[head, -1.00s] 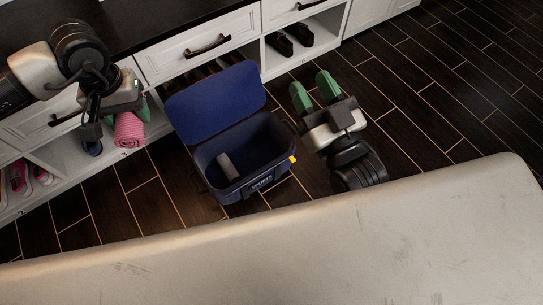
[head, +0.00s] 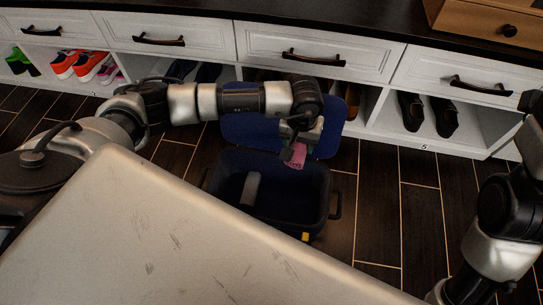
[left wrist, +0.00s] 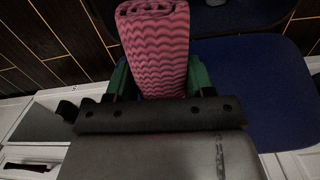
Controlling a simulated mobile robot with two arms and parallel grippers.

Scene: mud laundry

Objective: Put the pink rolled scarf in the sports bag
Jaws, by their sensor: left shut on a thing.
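The pink rolled scarf (head: 298,157) is in my left gripper (head: 299,142), above the back part of the open sports bag, in front of its raised lid. In the left wrist view the scarf (left wrist: 158,48) has a wavy pattern and sits between the green fingers (left wrist: 160,82), its rolled end pointing away. The dark blue sports bag (head: 307,210) stands on the floor with its blue lid (head: 238,133) tipped back. The lid also shows in the left wrist view (left wrist: 245,85). My right arm is at the right edge; its gripper is out of view.
A grey object (head: 250,188) is inside the bag. A white shoe cabinet (head: 370,65) with drawers and open cubbies stands behind it. Black shoes (head: 428,115) sit in a right cubby. A pale surface (head: 150,235) fills the foreground. Floor right of the bag is clear.

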